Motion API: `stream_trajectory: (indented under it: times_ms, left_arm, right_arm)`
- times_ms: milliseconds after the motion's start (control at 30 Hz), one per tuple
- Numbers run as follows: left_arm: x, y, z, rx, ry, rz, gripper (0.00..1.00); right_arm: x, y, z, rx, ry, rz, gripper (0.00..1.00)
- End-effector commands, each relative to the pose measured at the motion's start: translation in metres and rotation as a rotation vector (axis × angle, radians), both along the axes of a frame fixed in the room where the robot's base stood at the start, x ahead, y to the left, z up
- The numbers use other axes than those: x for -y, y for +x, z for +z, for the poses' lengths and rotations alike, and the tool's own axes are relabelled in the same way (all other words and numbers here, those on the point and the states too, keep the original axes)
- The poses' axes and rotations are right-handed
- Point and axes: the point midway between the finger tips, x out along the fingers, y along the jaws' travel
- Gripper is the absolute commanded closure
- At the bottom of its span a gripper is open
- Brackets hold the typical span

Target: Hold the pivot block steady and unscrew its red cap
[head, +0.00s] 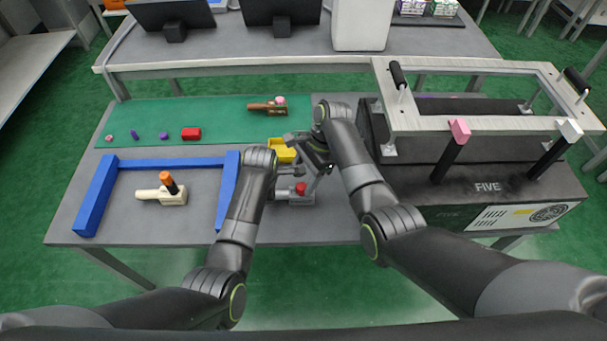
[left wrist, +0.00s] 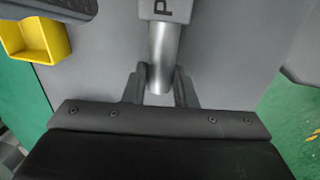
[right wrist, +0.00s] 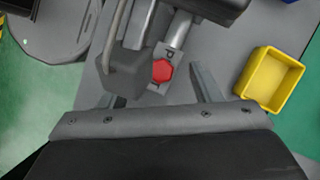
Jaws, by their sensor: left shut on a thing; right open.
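The grey pivot block (head: 298,199) lies on the table with its red cap (head: 301,188) on top. My left gripper (left wrist: 160,88) is shut on the block's silver shaft (left wrist: 161,50); a letter P shows on the block (left wrist: 166,9) at the top edge of that view, while the cap is out of it. My right gripper (right wrist: 158,82) is open. In the right wrist view the red cap (right wrist: 162,71) shows between its fingers, apart from the right-hand finger. A dark grey block-like part (right wrist: 127,73) hides most of the left-hand finger.
A yellow bin (head: 282,152) stands close behind the block. A red block (head: 191,133) lies on the green mat (head: 222,120). A black FIVE fixture (head: 500,188) stands at right.

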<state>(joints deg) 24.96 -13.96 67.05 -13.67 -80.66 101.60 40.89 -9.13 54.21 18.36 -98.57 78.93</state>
Motion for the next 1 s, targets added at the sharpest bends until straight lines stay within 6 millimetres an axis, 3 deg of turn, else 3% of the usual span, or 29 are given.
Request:
stream_trajectory:
  times_ms: [1000]
  left_arm:
    - [0.000, 0.000, 0.000, 0.000, 0.000, 0.000, 1.00]
  right_arm:
    - [0.000, 0.000, -0.030, 0.001, 0.000, 0.004, 0.42]
